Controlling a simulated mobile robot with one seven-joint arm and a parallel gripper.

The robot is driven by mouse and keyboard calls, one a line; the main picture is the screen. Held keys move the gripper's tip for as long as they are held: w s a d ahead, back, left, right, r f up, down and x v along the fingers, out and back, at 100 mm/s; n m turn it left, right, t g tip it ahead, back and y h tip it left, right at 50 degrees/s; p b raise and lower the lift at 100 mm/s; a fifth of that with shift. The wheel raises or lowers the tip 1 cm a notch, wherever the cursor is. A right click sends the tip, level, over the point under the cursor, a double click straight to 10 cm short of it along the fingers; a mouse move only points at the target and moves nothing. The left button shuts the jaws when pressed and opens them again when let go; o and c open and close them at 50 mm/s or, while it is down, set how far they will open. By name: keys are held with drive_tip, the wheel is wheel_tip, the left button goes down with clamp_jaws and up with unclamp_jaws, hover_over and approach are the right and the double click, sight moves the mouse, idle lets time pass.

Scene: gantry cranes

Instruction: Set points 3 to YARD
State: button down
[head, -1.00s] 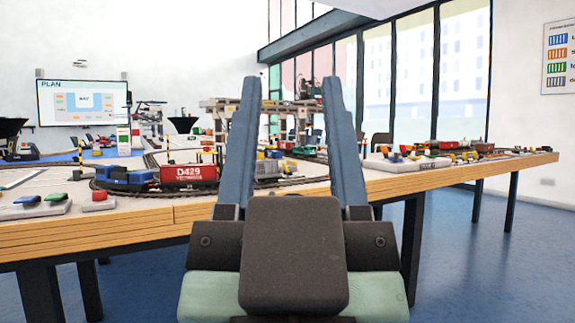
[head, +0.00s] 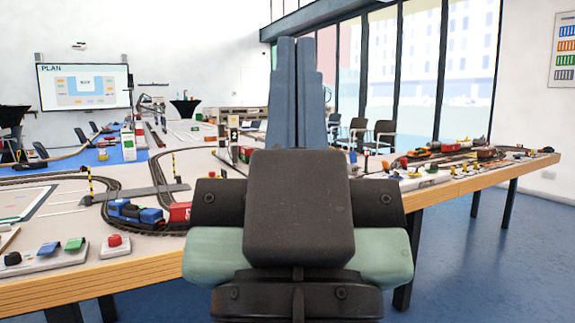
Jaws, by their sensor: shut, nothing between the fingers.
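My gripper (head: 298,42) stands upright in the middle of the head view, its two blue-grey fingers together with nothing between them. It appears in front of the table (head: 140,275) and touches nothing that I can see. A row of small yellow-topped pieces (head: 454,172) stands near the table's right front edge, right of my gripper. I cannot tell which piece, if any, belongs to points 3, and no number or YARD label is readable. Curved track (head: 105,215) lies on the table to the left. My gripper and wrist hide the table's middle.
A blue locomotive (head: 130,211) and a red wagon (head: 180,212) stand on the left track. A panel with black, blue and green buttons (head: 45,255) and a red button (head: 114,240) sit at the left front edge. Striped posts (head: 90,181) rise near the track. Floor is clear at right.

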wheel_tip(320, 180, up, 38)
drive_tip(key=p, duration=3.5)
drive_tip(key=shift+f, duration=0.2)
